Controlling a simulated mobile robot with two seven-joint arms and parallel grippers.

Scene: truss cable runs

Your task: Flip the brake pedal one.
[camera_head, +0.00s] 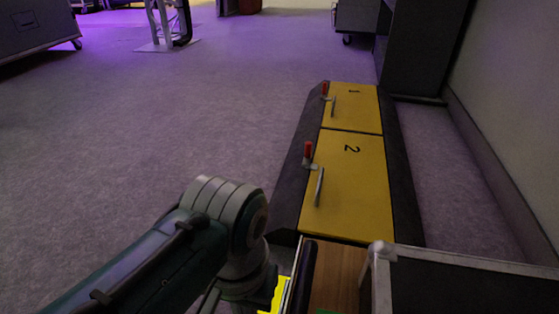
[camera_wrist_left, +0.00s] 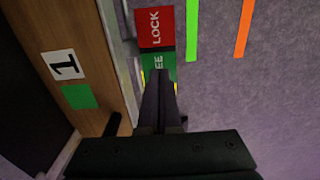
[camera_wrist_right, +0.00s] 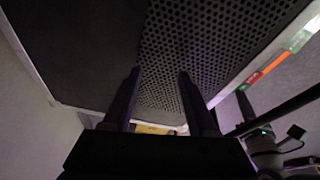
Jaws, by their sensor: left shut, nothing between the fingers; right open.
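In the left wrist view, a two-part plate with a red LOCK half (camera_wrist_left: 155,27) and a green FREE half (camera_wrist_left: 156,60) sits beside a wooden panel bearing a "1" label (camera_wrist_left: 64,65). It appears to be brake pedal one; its tilt cannot be told. My left gripper (camera_wrist_left: 158,80) is shut and empty, its fingertips over the lower part of the green half, hiding some of it. Contact cannot be told. My right gripper (camera_wrist_right: 158,76) is open and empty, facing a dark perforated panel (camera_wrist_right: 205,45).
A yellow-lidded floor cable ramp (camera_head: 345,190) with lids 1 and 2 and red-handled latches lies ahead. A dark case with metal edges (camera_head: 460,285) is at the lower right. Green (camera_wrist_left: 192,30) and orange (camera_wrist_left: 243,28) strips lie beside the plate. Floor left of the ramp is clear.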

